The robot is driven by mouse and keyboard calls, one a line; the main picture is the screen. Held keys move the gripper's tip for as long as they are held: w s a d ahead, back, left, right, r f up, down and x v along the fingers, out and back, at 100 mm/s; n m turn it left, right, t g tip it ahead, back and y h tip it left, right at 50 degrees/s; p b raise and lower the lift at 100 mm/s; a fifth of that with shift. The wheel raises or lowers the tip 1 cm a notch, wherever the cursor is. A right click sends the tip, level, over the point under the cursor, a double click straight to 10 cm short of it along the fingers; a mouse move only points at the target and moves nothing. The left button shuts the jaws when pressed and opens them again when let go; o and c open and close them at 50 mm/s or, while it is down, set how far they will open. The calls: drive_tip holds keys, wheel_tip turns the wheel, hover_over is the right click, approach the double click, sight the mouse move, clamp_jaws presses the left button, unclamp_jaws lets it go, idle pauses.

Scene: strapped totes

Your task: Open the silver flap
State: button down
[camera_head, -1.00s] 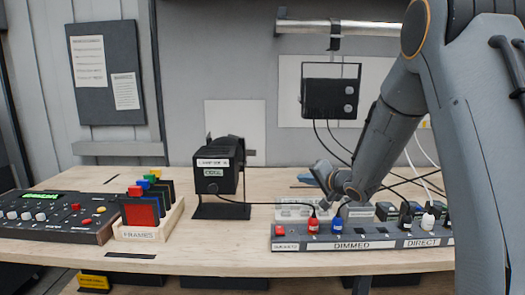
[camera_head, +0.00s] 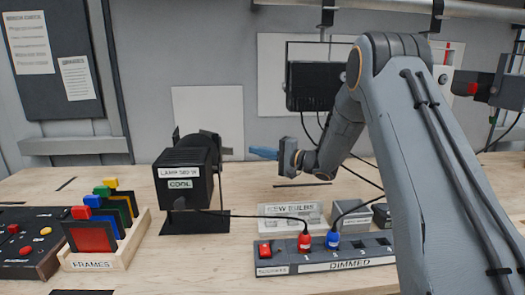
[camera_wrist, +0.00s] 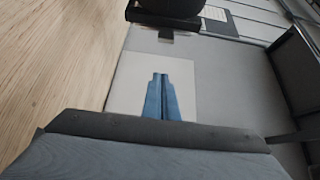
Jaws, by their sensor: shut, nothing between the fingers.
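My gripper (camera_head: 262,153) is shut and empty, its blue fingers together and pointing left in the head view. It is raised above the bench, to the right of the black lamp housing (camera_head: 183,184) and apart from it. The lamp's front carries labels, one reading COOL. I cannot make out a silver flap in any view; the far and right sides of the lamp are mostly hidden. In the wrist view the closed blue fingers (camera_wrist: 162,97) stand in front of a white wall panel (camera_wrist: 120,85), with a dark shape at the top edge.
A power strip (camera_head: 345,262) with red and blue plugs lies at the front. A FRAMES rack (camera_head: 130,247) and a control desk (camera_head: 25,250) are at left. A second black lamp (camera_head: 312,87) hangs behind. Cables cross the bench.

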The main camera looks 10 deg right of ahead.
drive_tip(key=shift+s+a+p, duration=0.15)
drive_tip(key=shift+a+p, duration=0.75)
drive_tip(key=shift+a, duration=0.55)
drive_tip(key=shift+s+a+p, duration=0.1)
drive_tip(key=shift+a+p, duration=0.75)
drive_tip(key=shift+a, duration=0.55)
drive_tip(key=shift+a, duration=0.15)
drive_tip(key=shift+s+t, duration=0.15)
drive_tip(key=shift+t, duration=0.15)
